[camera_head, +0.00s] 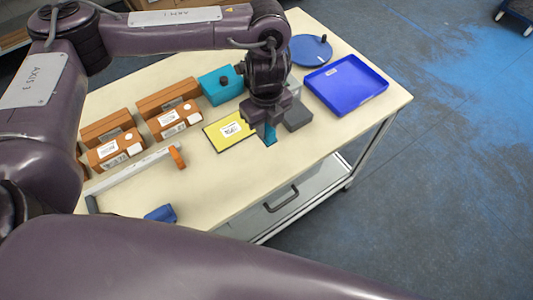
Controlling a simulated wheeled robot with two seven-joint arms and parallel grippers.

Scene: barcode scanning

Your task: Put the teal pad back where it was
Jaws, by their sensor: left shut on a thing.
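My left gripper (268,132) points down over the right part of the table and is shut on a small teal piece, the teal pad (270,136). Only a narrow part of the pad shows between and below the fingers; the rest is hidden. I cannot tell whether the pad touches the table. A yellow panel with a white label (229,130) lies just left of the gripper. A grey block (298,118) is just right of it, partly covered by the gripper. My right gripper is not in view.
A teal box with a dark knob (222,86) stands behind the gripper. A blue tray (346,85) and blue disc (311,50) lie at the right. Several orange-brown boxes (174,119) stand at the left, behind a pale bar (130,170). A blue object (160,214) is near the front edge.

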